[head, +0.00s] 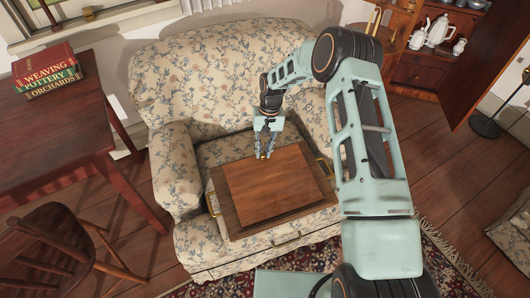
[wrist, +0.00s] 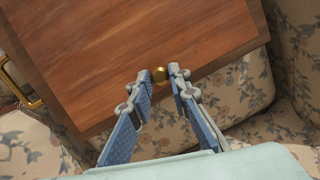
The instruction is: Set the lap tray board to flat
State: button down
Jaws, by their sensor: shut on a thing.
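The lap tray (head: 228,222) rests on the seat of a floral armchair, with brass handles at its sides. Its brown wooden board (head: 270,185) lies over the tray, and the board fills much of the wrist view (wrist: 130,50). I cannot tell from these views whether the board is quite flat or slightly tilted. A small brass knob (wrist: 159,74) sits at the board's edge nearest the chair back. My gripper (head: 264,155) is at that edge, its blue fingers (wrist: 166,76) closed on the knob from either side.
The floral armchair (head: 205,85) surrounds the tray with its back and arms. A wooden table (head: 50,130) with stacked books (head: 47,78) stands at left, and a wooden chair (head: 50,250) is in front of it. A cabinet (head: 430,70) holding a silvery tea set stands at back right.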

jog(key=f, duration=0.1)
jog(key=w+f+b, duration=0.1)
jog(key=f+b, duration=0.1)
jog(key=shift+w+a+f, duration=0.15)
jog(key=shift+w+a, duration=0.05)
jog(key=shift+a, duration=0.1)
jog(key=shift+f, duration=0.15)
jog(key=shift+s+d+f, duration=0.1)
jog(key=shift+s+f, duration=0.05)
jog(key=c, duration=1.8)
grip_release()
jog(key=shift+f, duration=0.15)
jog(key=shift+r, duration=0.2)
jog(key=r, duration=0.4)
jog(key=w+r, duration=0.1)
jog(key=r, duration=0.2)
jog(key=w+d+r, duration=0.1)
jog(key=r, duration=0.3)
jog(key=shift+r, duration=0.3)
